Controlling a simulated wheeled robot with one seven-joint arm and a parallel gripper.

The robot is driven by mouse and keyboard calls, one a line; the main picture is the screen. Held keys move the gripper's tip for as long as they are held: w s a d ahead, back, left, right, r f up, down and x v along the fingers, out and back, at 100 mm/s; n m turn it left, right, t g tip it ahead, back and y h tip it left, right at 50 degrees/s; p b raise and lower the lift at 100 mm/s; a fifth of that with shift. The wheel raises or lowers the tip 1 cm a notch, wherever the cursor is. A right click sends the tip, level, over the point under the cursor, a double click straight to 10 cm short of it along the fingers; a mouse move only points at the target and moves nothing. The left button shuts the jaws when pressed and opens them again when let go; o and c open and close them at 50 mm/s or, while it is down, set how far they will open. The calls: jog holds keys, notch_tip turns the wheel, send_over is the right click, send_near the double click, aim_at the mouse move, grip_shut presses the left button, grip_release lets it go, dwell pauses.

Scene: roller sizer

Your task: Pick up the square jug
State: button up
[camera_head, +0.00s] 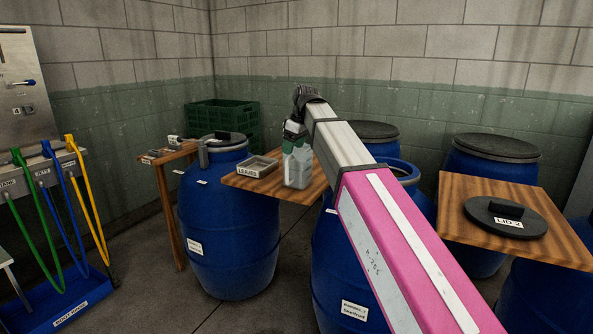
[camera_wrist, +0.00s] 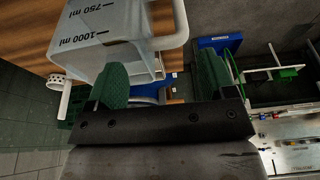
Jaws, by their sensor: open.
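The square jug (camera_head: 298,168) is a translucent grey-white container standing upright on a small wooden board (camera_head: 240,182) in the head view. In the wrist view the jug (camera_wrist: 115,32) fills the upper left, with 750 ml and 1000 ml marks and a pale handle (camera_wrist: 180,25). My gripper (camera_head: 294,133) is right at the jug's top in the head view. In the wrist view my gripper (camera_wrist: 160,72) is open, its green pads on either side of the handle's lower end in the picture. I cannot tell whether they touch the jug.
A tray marked LEAVES (camera_head: 257,167) sits just left of the jug. Blue barrels (camera_head: 222,225) stand around the board. A black lid (camera_head: 505,217) lies on another board at right. A green crate (camera_head: 225,116) is behind. A hose rack (camera_head: 65,290) stands at left.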

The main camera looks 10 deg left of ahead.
aim_at(288, 157)
jog(key=shift+s+a+x, duration=0.1)
jog(key=shift+a+x, duration=0.05)
jog(key=shift+x, duration=1.15)
jog(key=shift+s+a+x, duration=0.1)
jog(key=shift+a+x, duration=0.05)
jog(key=shift+x, duration=1.15)
jog(key=shift+r, duration=0.1)
grip_shut()
